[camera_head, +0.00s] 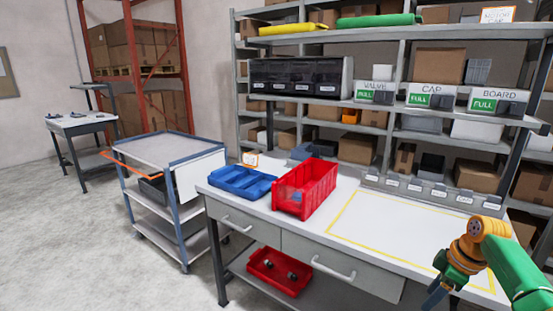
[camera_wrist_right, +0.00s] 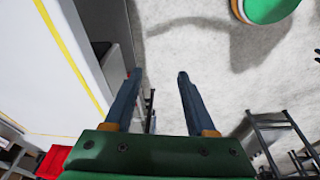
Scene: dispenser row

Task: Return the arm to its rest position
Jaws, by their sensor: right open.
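My right arm comes in from the right edge of the head view, green with yellow joints. My right gripper (camera_head: 435,296) is low at the right of the head view, by the right front part of the white workbench (camera_head: 400,221). In the right wrist view the right gripper (camera_wrist_right: 155,95) shows two dark fingers wide apart with nothing between them. The pale floor (camera_wrist_right: 190,45) lies beyond the fingers, and the bench edge is at the left. My left gripper is not in either view.
A red bin (camera_head: 306,190) and a blue divided tray (camera_head: 241,182) stand on the bench's left part. A yellow-outlined area on the right is clear. A grey cart (camera_head: 168,148) stands left. Shelves behind hold VALVE, CAP and BOARD boxes (camera_head: 375,92). A red tray (camera_head: 279,272) sits below.

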